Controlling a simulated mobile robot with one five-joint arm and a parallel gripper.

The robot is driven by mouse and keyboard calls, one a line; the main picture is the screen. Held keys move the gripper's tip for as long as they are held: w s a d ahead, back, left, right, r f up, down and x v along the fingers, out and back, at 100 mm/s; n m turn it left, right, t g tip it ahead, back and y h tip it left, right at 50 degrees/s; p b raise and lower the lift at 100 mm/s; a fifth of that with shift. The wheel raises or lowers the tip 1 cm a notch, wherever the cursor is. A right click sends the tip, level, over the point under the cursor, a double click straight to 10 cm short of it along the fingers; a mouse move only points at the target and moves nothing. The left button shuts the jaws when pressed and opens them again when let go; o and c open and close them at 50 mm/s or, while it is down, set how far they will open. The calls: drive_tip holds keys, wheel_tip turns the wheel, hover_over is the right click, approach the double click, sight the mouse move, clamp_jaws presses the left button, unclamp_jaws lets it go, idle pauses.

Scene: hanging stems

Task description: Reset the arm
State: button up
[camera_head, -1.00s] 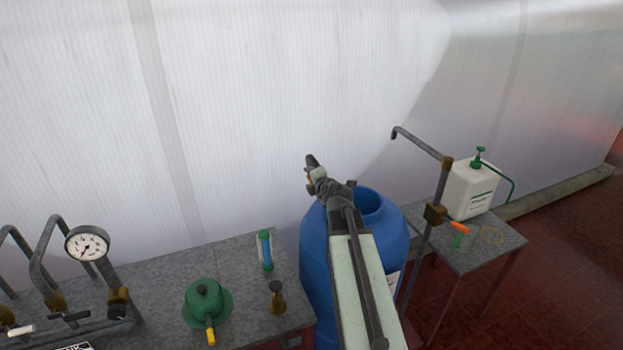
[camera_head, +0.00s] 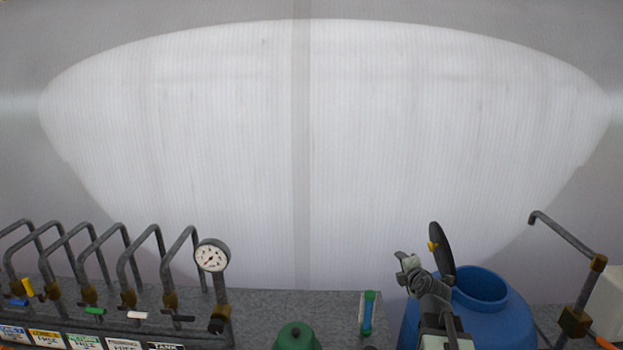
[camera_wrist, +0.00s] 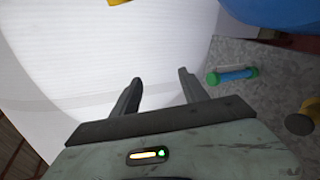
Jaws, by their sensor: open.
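My gripper (camera_head: 425,258) is at the end of my arm, raised in front of the blue barrel at the lower right of the head view. In the wrist view, the two dark fingers of my gripper (camera_wrist: 158,88) stand apart with only the pale wall between them. Nothing is held. In the head view my arm hides part of the barrel.
The blue barrel (camera_head: 490,318) has an open top. A grey bench (camera_head: 262,303) holds several bent pipes with coloured levers, a pressure gauge (camera_head: 211,256), a green domed thing (camera_head: 297,337) and a blue-green tube (camera_head: 367,312). A tall pipe (camera_head: 568,238) stands at right.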

drive_tip(key=s+a+f+m+g+y+b, duration=0.1)
drive_tip(key=s+a+f+m+g+b, duration=0.25)
drive_tip(key=a+f, duration=0.7)
drive_tip(key=s+a+f+g+y+b, duration=0.25)
drive_tip(key=s+a+f+b, duration=0.45)
drive_tip(key=f, duration=0.6)
drive_tip(key=s+d+f+m+g+h, duration=0.1)
drive_tip(key=s+f+m+g, duration=0.1)
drive_tip(key=s+m, duration=0.4)
drive_tip(key=s+d+f+m+g+h, duration=0.1)
drive_tip(key=s+m+g, duration=0.4)
drive_tip(key=m, duration=0.6)
wheel_tip(320, 180, down, 2)
drive_tip(key=shift+s+f+g+h, duration=0.2)
drive_tip(key=shift+s+g+h, duration=0.1)
drive_tip(key=shift+s+h, duration=0.35)
drive_tip(key=shift+a, duration=0.15)
